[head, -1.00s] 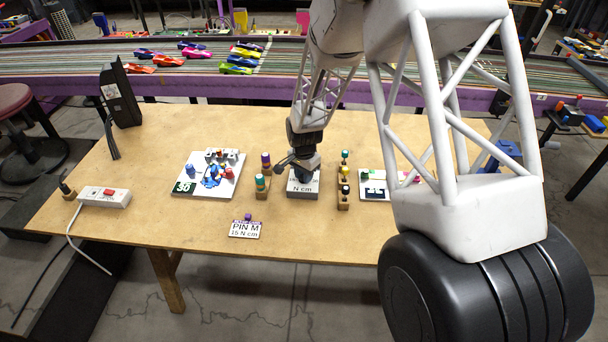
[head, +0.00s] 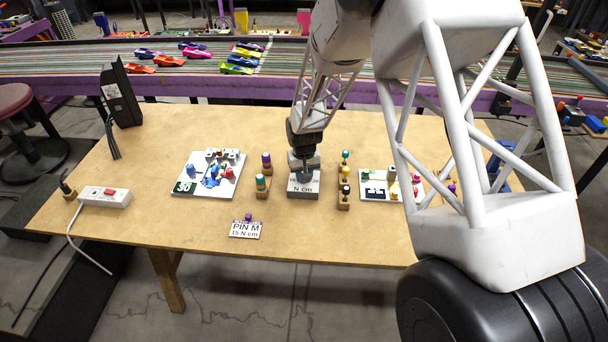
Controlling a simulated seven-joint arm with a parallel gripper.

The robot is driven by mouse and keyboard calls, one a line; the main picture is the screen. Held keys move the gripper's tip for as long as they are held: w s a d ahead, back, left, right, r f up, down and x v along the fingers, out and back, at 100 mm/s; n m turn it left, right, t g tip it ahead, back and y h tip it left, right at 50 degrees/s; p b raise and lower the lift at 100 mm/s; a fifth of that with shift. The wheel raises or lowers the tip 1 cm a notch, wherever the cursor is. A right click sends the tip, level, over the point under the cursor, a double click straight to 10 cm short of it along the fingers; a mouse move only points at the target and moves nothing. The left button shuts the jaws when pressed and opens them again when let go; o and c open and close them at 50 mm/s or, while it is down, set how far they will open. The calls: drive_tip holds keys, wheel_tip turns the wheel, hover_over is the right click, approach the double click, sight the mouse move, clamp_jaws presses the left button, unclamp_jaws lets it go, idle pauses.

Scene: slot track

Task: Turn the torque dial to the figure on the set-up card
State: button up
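The set-up card (head: 245,230) stands at the front of the wooden table and reads "PIN M" and "15 N cm". The torque unit (head: 302,190) is a grey box marked "N cm" near the table's middle. My gripper (head: 304,172) points down over the top of this box, at the dial's place. The gripper and wrist hide the dial and its figures. The fingers are too small and dark to tell whether they are open or touching the dial.
A left board (head: 208,190) with coloured parts and a right board (head: 375,196) flank the middle. Wooden stands with coloured-top pieces (head: 262,183) and (head: 344,184) stand close on both sides of the box. A power strip (head: 105,196) lies at left. The table's front is mostly clear.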

drive_tip(key=n, duration=0.5)
drive_tip(key=shift+n, duration=0.3)
drive_tip(key=n, duration=0.5)
drive_tip(key=shift+n, duration=0.3)
drive_tip(key=o, duration=0.9)
drive_tip(key=shift+r, duration=0.1)
drive_tip(key=shift+s+r, duration=0.1)
drive_tip(key=shift+r, duration=3.7)
drive_tip(key=shift+r, duration=0.1)
